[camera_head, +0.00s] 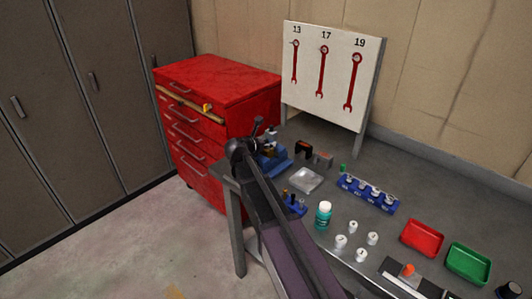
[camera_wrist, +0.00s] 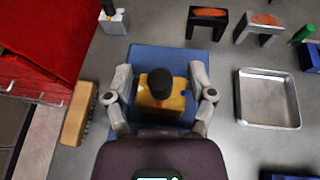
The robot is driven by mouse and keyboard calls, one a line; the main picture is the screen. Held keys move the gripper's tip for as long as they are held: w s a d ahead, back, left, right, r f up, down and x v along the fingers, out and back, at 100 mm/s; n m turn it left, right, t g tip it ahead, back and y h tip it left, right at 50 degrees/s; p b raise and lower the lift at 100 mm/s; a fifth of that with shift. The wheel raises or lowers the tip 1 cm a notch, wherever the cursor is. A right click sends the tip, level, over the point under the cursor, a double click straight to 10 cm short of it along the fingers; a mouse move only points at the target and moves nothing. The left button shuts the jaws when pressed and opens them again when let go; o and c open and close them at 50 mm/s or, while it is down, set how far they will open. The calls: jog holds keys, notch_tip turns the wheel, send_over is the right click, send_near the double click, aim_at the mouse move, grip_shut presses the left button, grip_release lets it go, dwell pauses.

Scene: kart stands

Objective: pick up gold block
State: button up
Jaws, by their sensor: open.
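The gold block (camera_wrist: 172,103) sits on a blue mat (camera_wrist: 152,58) in the wrist view. A round black knob (camera_wrist: 160,82) covers part of its top, and small red and blue spots show on its near side and right edge. My gripper (camera_wrist: 161,74) is open, with one grey finger on each side of the block. Gaps show between the fingers and the block, and the height of the fingertips against it is hard to tell. In the head view the blue mat (camera_head: 279,165) shows beside my arm, which hides most of the block.
A metal tray (camera_wrist: 267,98) lies right of the mat. A black bracket (camera_wrist: 207,20) and a grey bracket (camera_wrist: 262,32) stand behind. The red cabinet (camera_head: 215,85) stands left of the bench; the wrench board (camera_head: 325,75) stands at the back.

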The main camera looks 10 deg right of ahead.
grip_shut()
jog(key=shift+r, duration=0.15)
dwell(0.4)
notch_tip(320, 180, up, 10)
jog(key=p, duration=1)
dwell(0.5)
